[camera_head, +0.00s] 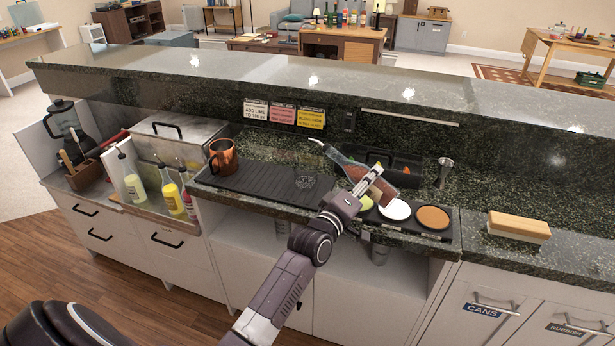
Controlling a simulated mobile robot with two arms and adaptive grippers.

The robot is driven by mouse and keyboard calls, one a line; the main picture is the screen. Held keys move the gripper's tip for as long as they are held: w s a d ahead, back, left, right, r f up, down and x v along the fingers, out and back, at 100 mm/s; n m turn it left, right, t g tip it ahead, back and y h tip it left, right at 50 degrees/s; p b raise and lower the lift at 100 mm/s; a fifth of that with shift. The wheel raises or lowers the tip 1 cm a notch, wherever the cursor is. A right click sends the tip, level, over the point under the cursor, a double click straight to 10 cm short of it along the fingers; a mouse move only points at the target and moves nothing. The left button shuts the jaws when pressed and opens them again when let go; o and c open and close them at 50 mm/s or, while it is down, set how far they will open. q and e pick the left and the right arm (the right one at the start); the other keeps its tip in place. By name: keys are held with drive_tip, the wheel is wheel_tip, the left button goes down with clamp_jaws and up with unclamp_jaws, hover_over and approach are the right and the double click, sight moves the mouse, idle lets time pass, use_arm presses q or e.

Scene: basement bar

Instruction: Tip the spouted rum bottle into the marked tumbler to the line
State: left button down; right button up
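The spouted rum bottle (350,169) is tilted nearly onto its side above the counter. Its spout points to the upper left and its base to the right. My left gripper (369,186) is shut around the bottle's body and partly hides it. A faint clear glass shape, which looks like the tumbler (305,182), stands at the right part of the black ribbed mat (255,180). The spout tip appears above and behind it in the picture. I cannot make out the tumbler's line, its contents, or any stream. My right gripper is not in view.
A black garnish caddy (405,164), a metal jigger (445,172) and a rimming tray (450,233) surround the bottle on the right. A wooden-backed brush (519,226) lies farther right.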

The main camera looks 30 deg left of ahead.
use_arm(q)
drive_tip(key=shift+d+f+n, duration=0.25)
drive_tip(key=shift+d+n, duration=0.05)
drive_tip(key=shift+n, duration=0.3)
drive_tip(key=shift+d+f, duration=0.1)
drive_tip(key=shift+d+f+n+p, duration=0.15)
drive_tip(key=shift+f+n+p, duration=0.25)
drive_tip(key=shift+n, duration=0.4)
drive_tip(key=shift+r, duration=0.15)
drive_tip(key=shift+r+p, duration=0.4)
drive_tip(key=shift+p, duration=0.15)
drive_tip(key=shift+r, duration=0.1)
drive_tip(key=shift+r+n+p, duration=0.25)
drive_tip(key=shift+n+p, duration=0.05)
drive_tip(key=shift+p, duration=0.15)
drive_tip(key=shift+d+r+p, duration=0.1)
drive_tip(key=shift+r+p, duration=0.3)
drive_tip(key=shift+p, duration=0.2)
drive_tip(key=shift+r+n, duration=0.15)
drive_tip(key=shift+n, duration=0.15)
idle(0.9)
